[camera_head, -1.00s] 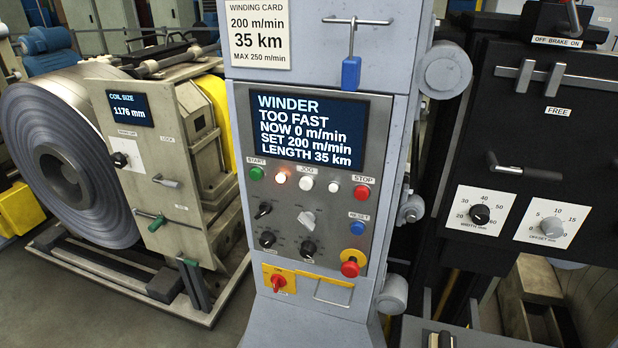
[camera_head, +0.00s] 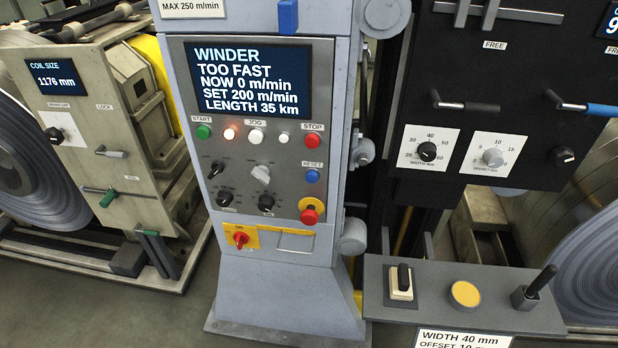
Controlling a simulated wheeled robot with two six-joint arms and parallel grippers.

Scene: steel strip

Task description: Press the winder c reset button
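The winder control panel (camera_head: 290,180) stands upright on a grey pedestal at the centre left. Its screen (camera_head: 248,78) reads WINDER, TOO FAST, NOW 0 m/min, SET 200 m/min, LENGTH 35 km. The blue reset button (camera_head: 312,176) is on the panel's right side under a RESET label. The red stop button (camera_head: 312,141) is above it and a red emergency knob on a yellow base (camera_head: 310,212) is below it. The green start button (camera_head: 204,132) is at the upper left, with a lit lamp beside it. Neither of my grippers is in view.
A coil machine (camera_head: 95,150) with a COIL SIZE display stands on the left. A black panel (camera_head: 490,100) with dials and levers is on the right. A low grey console (camera_head: 440,310) with a yellow button juts out at the lower right. Floor is open at the lower left.

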